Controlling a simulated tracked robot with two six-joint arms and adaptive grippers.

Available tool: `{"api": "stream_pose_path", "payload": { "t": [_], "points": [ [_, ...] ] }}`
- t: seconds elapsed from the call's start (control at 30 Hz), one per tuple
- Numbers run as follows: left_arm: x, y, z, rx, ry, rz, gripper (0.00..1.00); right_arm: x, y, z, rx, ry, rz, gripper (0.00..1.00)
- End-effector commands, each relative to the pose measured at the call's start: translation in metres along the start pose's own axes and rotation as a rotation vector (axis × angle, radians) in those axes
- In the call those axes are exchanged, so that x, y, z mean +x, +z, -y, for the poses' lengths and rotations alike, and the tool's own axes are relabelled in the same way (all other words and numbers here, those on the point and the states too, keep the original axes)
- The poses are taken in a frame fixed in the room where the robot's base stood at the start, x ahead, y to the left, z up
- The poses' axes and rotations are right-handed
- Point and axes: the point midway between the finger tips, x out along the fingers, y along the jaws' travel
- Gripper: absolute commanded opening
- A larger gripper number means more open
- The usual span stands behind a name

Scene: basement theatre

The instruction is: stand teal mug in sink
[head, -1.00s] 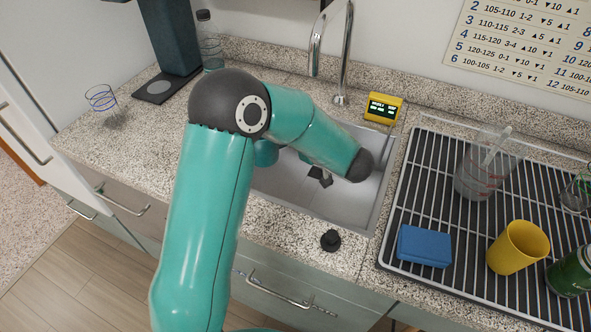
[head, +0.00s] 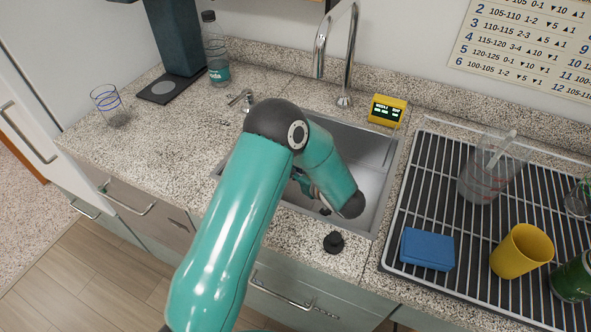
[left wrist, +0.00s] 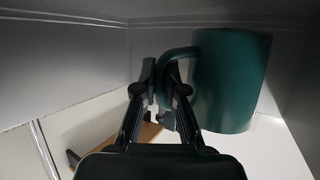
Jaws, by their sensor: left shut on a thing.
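The teal mug (left wrist: 232,80) shows dark in the left wrist view, right of centre, with its handle toward the left. My left gripper (left wrist: 161,78) is shut on the mug's handle, with the mug body beside the fingers. In the head view my teal left arm reaches over the sink (head: 372,150), a grey metal basin set in the speckled counter. The arm hides much of the basin, the gripper and most or all of the mug there. Grey walls surround the mug in the wrist view. I cannot tell whether its base touches the sink floor. My right gripper is out of view.
A tall tap (head: 347,60) and yellow display box (head: 387,110) stand behind the sink. A black knob (head: 333,242) sits on its front edge. The rack (head: 430,180) at right holds a blue sponge (head: 427,249), yellow cup (head: 520,251) and clear jug (head: 487,175).

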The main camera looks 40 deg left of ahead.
Motion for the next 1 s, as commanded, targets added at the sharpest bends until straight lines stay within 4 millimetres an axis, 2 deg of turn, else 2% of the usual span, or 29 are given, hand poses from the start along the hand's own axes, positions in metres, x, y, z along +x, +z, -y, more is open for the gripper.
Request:
{"api": "stream_pose_path", "payload": {
  "t": [0.6,0.63,0.77,1.0],
  "points": [
    [0.004,0.010,0.000,0.000,0.000,-0.002,0.00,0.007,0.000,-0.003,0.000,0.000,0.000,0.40],
    [0.004,0.011,0.000,0.000,0.000,0.000,0.13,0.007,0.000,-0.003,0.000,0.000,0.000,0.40],
    [0.004,0.011,0.000,0.000,0.000,0.000,0.34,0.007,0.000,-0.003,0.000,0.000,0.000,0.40],
    [0.005,0.011,0.000,0.000,-0.001,0.000,0.35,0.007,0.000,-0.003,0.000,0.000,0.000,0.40]
  ]
}}
